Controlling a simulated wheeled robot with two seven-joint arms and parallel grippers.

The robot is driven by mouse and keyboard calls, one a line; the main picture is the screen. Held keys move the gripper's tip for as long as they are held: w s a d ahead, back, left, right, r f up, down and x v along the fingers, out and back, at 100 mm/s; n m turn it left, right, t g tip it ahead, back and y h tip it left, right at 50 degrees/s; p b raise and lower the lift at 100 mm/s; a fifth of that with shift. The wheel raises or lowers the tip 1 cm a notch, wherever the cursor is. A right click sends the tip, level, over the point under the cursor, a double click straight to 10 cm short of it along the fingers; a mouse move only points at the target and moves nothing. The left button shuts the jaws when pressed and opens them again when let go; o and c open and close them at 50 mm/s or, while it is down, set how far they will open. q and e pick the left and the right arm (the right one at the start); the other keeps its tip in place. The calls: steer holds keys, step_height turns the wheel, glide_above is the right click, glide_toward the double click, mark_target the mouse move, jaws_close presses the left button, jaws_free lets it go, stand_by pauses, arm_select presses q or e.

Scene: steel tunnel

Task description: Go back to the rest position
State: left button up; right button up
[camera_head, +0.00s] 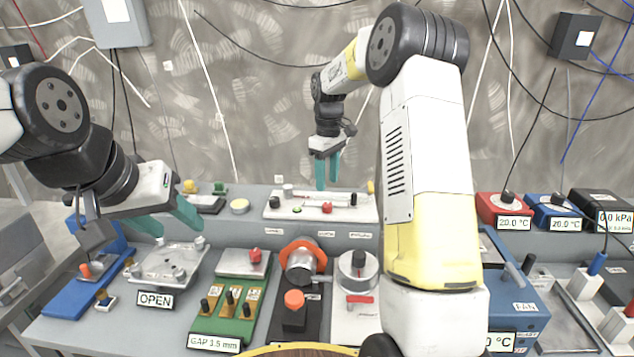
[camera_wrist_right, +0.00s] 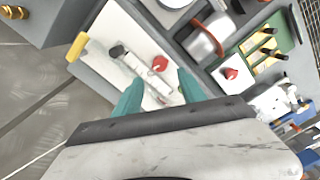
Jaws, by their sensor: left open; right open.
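My left gripper (camera_head: 170,222) comes in from the left, with its teal fingers apart and empty. It hangs above the clear plate fixture (camera_head: 165,265) marked OPEN. My right gripper (camera_head: 327,180) is at the back of the bench, pointing down over the white panel (camera_head: 338,208) with a red knob (camera_head: 327,208). Its teal fingers also show apart in the right wrist view (camera_wrist_right: 158,78), with nothing between them. The red knob (camera_wrist_right: 160,63) and the white panel (camera_wrist_right: 95,68) lie beyond the fingertips there. I cannot tell whether the fingers touch the panel.
Red (camera_head: 503,207) and blue (camera_head: 551,209) boxes reading 20.0 °C stand right. Cables hang on the wall behind.

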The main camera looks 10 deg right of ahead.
steer(key=s+a+r+m+t+y, duration=0.1)
steer(key=s+r+m+t, duration=0.25)
steer(key=s+r, duration=1.1)
steer(key=s+f+m+t, duration=0.1)
steer(key=s+m, duration=0.1)
steer(key=s, duration=0.7)
steer(key=s+a+f+m+t+y, duration=0.1)
steer(key=s+f+m, duration=0.1)
steer(key=s, duration=0.6)
steer(key=shift+s+a+m+t, duration=0.2)
steer(key=shift+s+m+t, duration=0.15)
steer(key=shift+s, duration=0.05)
